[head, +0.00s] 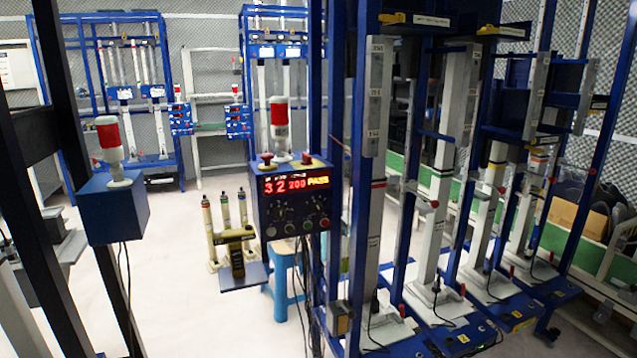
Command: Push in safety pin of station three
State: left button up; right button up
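A blue test rack (359,130) with several tall white and grey columns stands at the right. Its nearest column (366,235) is in front, and the others recede to the right. Small red pin-like parts show low on the rack, one near the second column (462,290) and one farther right (511,271). No readable label tells which station is number three, and I cannot tell which red part is its safety pin or how far in it sits. Neither of my grippers is in view.
A blue control box (290,225) shows red digits and a yellow "PASS". A red-topped lamp (107,135) stands on a blue box at the left. White floor (190,310) is open at centre-left.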

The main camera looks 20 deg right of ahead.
aim_at(552, 180)
jog(key=z, duration=1.45)
jog(key=i+z, duration=0.25)
jog(key=i, duration=0.15)
jog(key=i+z, duration=0.3)
jog(key=i+l+u, duration=0.1)
jog(key=i+l, duration=0.5)
jog(key=i, duration=0.1)
